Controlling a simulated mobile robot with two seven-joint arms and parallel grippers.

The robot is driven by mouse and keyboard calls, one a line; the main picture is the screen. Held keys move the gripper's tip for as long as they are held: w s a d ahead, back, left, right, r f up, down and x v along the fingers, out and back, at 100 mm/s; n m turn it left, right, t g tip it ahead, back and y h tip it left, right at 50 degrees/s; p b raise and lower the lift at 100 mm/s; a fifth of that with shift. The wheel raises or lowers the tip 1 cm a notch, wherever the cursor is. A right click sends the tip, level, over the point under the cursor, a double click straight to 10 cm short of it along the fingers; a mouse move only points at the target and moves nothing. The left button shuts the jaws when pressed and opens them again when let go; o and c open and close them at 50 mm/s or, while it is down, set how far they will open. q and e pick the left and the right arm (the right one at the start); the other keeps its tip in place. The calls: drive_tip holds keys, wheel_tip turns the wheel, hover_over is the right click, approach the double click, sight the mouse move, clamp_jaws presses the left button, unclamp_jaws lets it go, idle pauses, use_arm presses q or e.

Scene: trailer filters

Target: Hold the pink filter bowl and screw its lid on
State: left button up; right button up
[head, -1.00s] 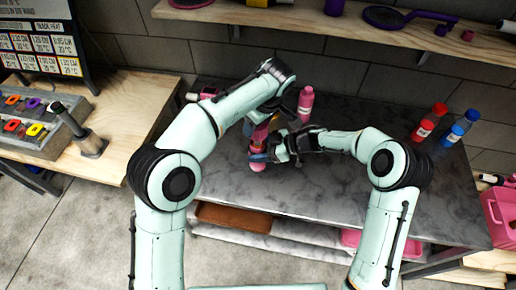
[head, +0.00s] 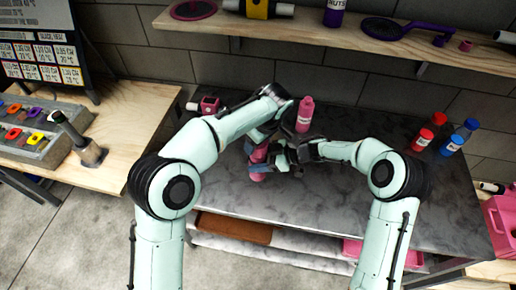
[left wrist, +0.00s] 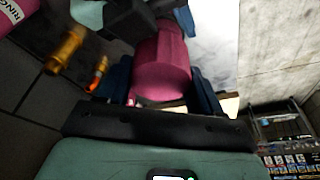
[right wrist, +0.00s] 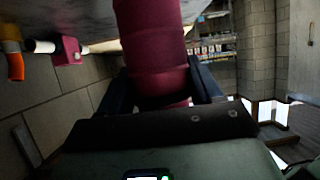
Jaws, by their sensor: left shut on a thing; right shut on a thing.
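The pink filter (head: 258,154) is upright above the grey marble table, between my two grippers. My left gripper (head: 260,139) reaches down from above and is shut on its upper part. My right gripper (head: 259,167) comes in from the right and is shut on its lower part. The left wrist view shows the pink cylinder (left wrist: 162,65) between the blue fingers, with part of the other gripper beyond. The right wrist view shows a long pink cylinder (right wrist: 152,42) between the fingers. The seam between lid and bowl is too hidden to tell how tightly they meet.
A pink bottle (head: 305,115) and a pink box-like part (head: 209,104) stand behind the grippers. A shelf (head: 380,48) runs above. The front of the marble table (head: 320,205) is clear.

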use_arm(q)
drive_tip(key=shift+f, duration=0.1)
drive_tip(key=shift+f, duration=0.85)
drive_tip(key=shift+f, duration=0.6)
drive_tip(key=o, duration=1)
drive_tip(key=shift+o, duration=0.2)
drive_tip(key=shift+r, duration=2.25)
